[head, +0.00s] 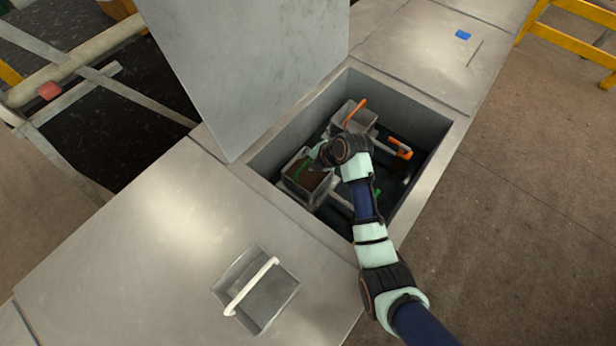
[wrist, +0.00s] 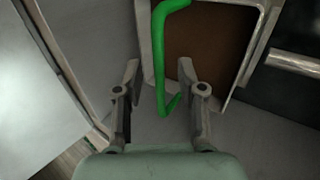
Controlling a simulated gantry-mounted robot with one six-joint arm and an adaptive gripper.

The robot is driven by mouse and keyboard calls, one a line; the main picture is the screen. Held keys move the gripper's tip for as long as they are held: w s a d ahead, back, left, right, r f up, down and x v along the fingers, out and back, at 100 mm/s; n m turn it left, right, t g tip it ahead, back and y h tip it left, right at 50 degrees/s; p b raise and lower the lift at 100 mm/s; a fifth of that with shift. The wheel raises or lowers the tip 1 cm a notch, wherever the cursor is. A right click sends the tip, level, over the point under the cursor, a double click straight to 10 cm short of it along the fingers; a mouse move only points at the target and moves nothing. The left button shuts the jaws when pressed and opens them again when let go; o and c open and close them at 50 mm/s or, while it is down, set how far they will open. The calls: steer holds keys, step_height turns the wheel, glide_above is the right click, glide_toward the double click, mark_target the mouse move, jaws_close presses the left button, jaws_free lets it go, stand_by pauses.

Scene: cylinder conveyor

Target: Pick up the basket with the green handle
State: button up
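The basket with the green handle (head: 309,180) is a grey box with a brown inside, standing in the left part of the open bin. In the wrist view its rim (wrist: 249,58) and brown inside fill the top. The green handle (wrist: 161,60) runs down toward my gripper (wrist: 159,98). My gripper is open, one finger on each side of the handle's lower end, with gaps on both sides. In the head view my gripper (head: 318,156) is beside the handle, partly hidden by my wrist.
The sunken bin (head: 424,118) has metal walls and an upright lid (head: 250,65) at its left. Inside stand a basket with an orange handle (head: 355,115) and another orange handle (head: 401,148).

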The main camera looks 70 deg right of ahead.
steer(key=shift+w+f, duration=0.15)
steer(key=shift+f, duration=0.05)
jaws_close()
steer(key=shift+r, duration=0.1)
stand_by(0.4)
